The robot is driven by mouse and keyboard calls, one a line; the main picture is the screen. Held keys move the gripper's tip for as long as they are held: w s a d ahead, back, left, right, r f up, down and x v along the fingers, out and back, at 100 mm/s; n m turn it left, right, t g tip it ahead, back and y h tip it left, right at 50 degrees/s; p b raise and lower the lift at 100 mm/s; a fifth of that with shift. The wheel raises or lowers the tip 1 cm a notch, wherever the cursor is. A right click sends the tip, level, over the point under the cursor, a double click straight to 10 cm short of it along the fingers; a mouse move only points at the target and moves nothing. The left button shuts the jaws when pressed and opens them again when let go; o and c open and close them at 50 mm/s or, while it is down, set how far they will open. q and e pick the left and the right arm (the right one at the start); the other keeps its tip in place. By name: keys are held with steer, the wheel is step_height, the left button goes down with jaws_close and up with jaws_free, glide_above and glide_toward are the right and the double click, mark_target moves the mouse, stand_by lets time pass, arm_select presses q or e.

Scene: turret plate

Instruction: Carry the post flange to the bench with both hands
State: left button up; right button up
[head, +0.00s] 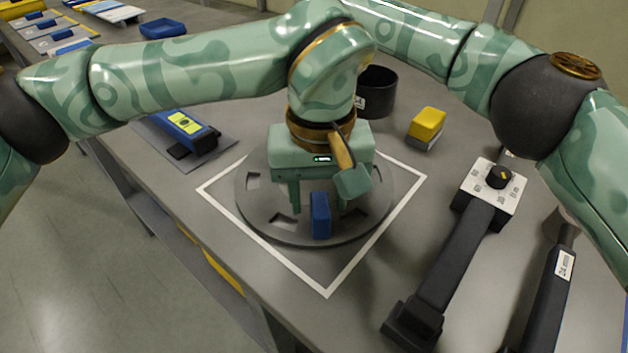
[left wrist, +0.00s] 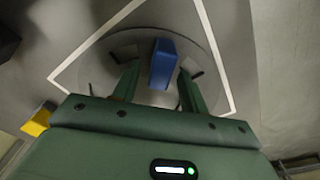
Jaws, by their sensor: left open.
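A round grey plate (head: 258,222) with several cut-out slots lies flat inside a white square outline on the bench (head: 225,235); it also shows in the left wrist view (left wrist: 205,58). I cannot tell whether it is the post flange. A blue upright block (head: 320,216) stands on it towards the near edge. My left gripper (head: 318,204) points down over the plate, open. In the left wrist view the blue block (left wrist: 163,62) shows between and beyond the fingers; contact cannot be told. My right arm reaches up behind the left arm; its gripper is not seen.
A black cylinder (head: 377,93) and a yellow-topped block (head: 427,124) stand behind the plate. A black tool with a white dial head (head: 477,222) and a labelled black bar (head: 555,285) lie to the right. A blue level-like tool (head: 184,128) lies left.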

steer(key=shift+r, duration=0.15)
steer(key=shift+d+r, duration=0.1)
steer(key=shift+r, duration=0.25)
arm_select(q)
step_height(320, 180, up, 11)
steer(key=shift+s, duration=0.2)
arm_select(e)
step_height(320, 180, up, 11)
steer(key=d, duration=0.1)
steer(key=shift+d, duration=0.35)
steer(key=shift+s, duration=0.1)
arm_select(q)
step_height(320, 180, up, 8)
steer(key=p, duration=0.9)
steer(key=shift+s, duration=0.15)
arm_select(e)
steer(key=s+r+t, duration=0.1)
steer(key=s+r, duration=0.2)
steer(key=r, duration=1.1)
steer(key=shift+s, duration=0.15)
steer(key=shift+f, duration=0.1)
